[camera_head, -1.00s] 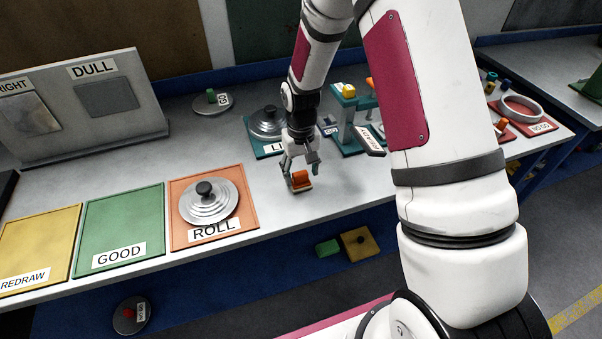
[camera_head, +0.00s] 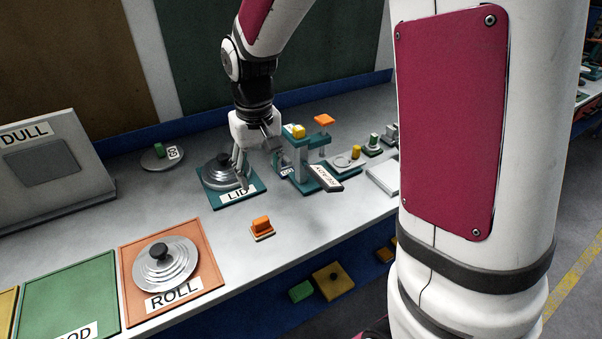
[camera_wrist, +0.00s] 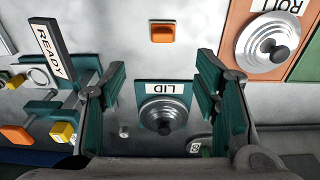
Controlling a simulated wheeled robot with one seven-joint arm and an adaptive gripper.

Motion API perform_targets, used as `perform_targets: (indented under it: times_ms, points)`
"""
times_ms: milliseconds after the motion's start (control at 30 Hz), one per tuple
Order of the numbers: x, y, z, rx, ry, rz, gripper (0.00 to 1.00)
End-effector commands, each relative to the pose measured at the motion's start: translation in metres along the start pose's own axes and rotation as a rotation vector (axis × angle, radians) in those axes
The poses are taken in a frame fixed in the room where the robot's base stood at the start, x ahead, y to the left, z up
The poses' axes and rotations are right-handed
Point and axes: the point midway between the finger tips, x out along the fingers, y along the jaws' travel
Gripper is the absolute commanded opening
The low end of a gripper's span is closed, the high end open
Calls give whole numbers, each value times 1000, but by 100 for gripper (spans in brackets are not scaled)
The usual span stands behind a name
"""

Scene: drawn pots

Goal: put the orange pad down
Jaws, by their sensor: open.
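The orange pad (camera_head: 261,225) is a small orange block on a pale base. It stands on the grey bench near the front edge, right of the ROLL mat, with nothing holding it. It also shows in the wrist view (camera_wrist: 162,33), at the top centre, beyond the fingertips. My gripper (camera_head: 256,168) is open and empty, above the bench near the LID mat, behind the pad and apart from it. In the wrist view its two teal fingers (camera_wrist: 162,66) are spread wide, with the LID mat between and below them.
A grey lid (camera_head: 221,170) with a dark knob sits on the teal LID mat (camera_head: 241,196). Another lid (camera_head: 166,266) lies on the orange ROLL mat (camera_head: 206,246). A teal fixture (camera_head: 303,160) with a READY sign stands to the right.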

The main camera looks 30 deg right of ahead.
Motion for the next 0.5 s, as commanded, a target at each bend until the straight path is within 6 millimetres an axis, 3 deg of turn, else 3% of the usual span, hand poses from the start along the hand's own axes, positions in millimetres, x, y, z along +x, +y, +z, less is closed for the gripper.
perform_targets:
  times_ms: [33, 200, 500]
  points:
    - [-23, 1, 10, 0, 35, 3, 56]
    - [-78, 2, 48, 1, 121, 7, 56]
    - [-142, 2, 127, 5, 276, 2, 56]
